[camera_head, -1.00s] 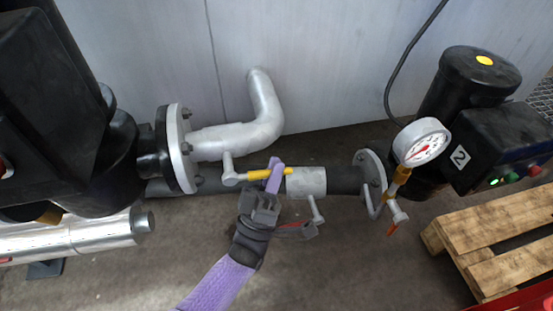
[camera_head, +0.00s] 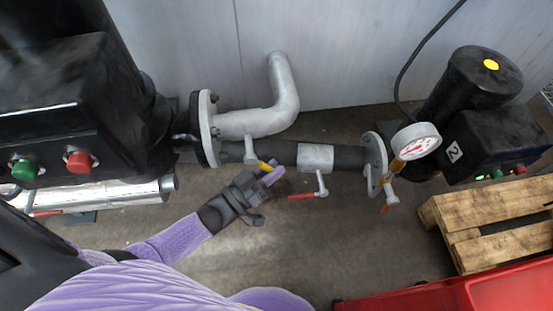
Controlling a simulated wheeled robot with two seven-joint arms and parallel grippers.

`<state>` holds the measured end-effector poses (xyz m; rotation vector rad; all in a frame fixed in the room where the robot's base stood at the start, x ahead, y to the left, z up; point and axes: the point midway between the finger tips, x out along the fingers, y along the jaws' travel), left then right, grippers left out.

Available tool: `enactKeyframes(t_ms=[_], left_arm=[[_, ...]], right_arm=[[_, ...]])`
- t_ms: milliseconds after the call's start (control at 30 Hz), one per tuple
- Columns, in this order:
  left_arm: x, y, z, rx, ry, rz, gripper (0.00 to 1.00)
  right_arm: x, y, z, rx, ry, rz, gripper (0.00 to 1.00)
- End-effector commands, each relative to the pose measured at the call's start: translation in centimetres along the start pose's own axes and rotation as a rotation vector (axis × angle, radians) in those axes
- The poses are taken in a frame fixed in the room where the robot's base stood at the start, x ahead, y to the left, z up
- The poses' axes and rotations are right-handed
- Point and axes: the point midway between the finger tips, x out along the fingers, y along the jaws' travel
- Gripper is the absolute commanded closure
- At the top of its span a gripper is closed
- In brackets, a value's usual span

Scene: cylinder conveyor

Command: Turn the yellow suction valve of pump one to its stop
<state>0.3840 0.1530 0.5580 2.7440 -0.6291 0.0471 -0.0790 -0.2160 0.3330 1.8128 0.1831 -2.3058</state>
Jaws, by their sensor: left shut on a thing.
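The yellow suction valve shows as a short yellow lever (camera_head: 266,166) on a grey stem (camera_head: 250,151), beside the dark pipe. The fingers hide most of the lever, which points right and a little toward me. My right gripper is not in view.
A second valve with a red lever (camera_head: 301,196) sits just right of my left gripper, below the pipe's grey sleeve (camera_head: 315,158). A pressure gauge (camera_head: 415,141) stands by pump 2 (camera_head: 478,100). A wooden pallet (camera_head: 490,215) and a red edge (camera_head: 450,291) are at right. Open floor lies in front.

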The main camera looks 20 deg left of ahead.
Motion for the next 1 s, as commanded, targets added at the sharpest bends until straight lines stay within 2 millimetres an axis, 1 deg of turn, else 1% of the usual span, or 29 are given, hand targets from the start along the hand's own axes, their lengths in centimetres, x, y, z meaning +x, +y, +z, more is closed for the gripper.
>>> enactKeyframes(t_ms=[33,100,500,700,1000], left_arm=[[-0.2,0.1,-0.5,0.023,-0.035,-0.007,1.00],[-0.6,-0.2,-0.4,0.056,-0.090,-0.021,1.00],[-2.5,-1.5,0.0,0.219,-0.354,-0.089,1.00],[-3.2,-1.9,0.1,0.269,-0.437,-0.111,1.00],[-3.7,-2.2,0.2,0.302,-0.495,-0.125,1.00]], right_arm=[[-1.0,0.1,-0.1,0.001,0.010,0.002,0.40],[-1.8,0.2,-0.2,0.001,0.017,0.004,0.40],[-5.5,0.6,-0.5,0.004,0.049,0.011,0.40],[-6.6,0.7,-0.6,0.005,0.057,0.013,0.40],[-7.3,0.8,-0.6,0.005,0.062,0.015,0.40]])
